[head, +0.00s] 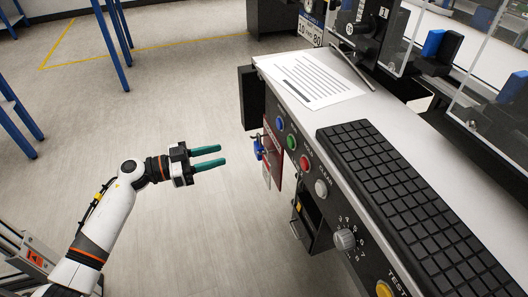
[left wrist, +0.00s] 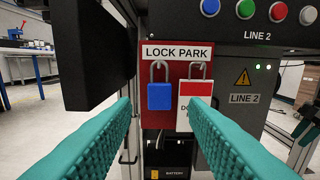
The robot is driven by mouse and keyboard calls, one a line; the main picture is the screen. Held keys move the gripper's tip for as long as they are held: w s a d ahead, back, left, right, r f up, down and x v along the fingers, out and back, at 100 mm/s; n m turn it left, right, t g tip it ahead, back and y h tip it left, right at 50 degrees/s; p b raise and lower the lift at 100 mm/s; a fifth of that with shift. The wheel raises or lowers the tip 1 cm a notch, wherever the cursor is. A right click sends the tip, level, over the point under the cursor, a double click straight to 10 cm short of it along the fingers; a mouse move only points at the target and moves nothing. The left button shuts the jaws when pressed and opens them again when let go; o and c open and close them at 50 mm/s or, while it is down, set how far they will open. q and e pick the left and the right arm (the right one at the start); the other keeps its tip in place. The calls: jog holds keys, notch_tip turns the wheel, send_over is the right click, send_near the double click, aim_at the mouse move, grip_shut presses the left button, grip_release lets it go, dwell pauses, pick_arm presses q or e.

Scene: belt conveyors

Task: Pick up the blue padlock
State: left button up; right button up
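The blue padlock (left wrist: 160,97) hangs by its grey shackle on the red LOCK PARK board (left wrist: 178,70) in the left wrist view. In the head view the padlock (head: 257,149) shows small at the side of the console. My left gripper (head: 224,156) has two teal fingers, open and empty, pointing at the board with a gap before it. In the left wrist view the padlock appears between the fingertips, beyond them. A red and white tag (left wrist: 192,100) hangs from another shackle just right of the padlock, partly behind the right finger. My right gripper is not in view.
The console (head: 330,110) with coloured buttons, a knob and a black keyboard (head: 405,200) stands right of my left gripper. A black box (left wrist: 92,55) juts out left of the board. An open battery compartment (left wrist: 168,150) is below.

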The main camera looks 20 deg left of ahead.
aim_at(255, 145)
pick_arm(q)
jog(key=b+x, duration=0.2)
jog(key=x, duration=0.8)
jog(key=shift+w+d, duration=0.15)
jog(key=shift+w, duration=0.05)
jog(key=c, duration=0.7)
jog(key=shift+o, duration=0.2)
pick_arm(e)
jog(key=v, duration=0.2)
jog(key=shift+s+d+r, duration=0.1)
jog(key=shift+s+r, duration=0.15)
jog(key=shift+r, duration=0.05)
pick_arm(q)
jog(key=shift+r, duration=0.15)
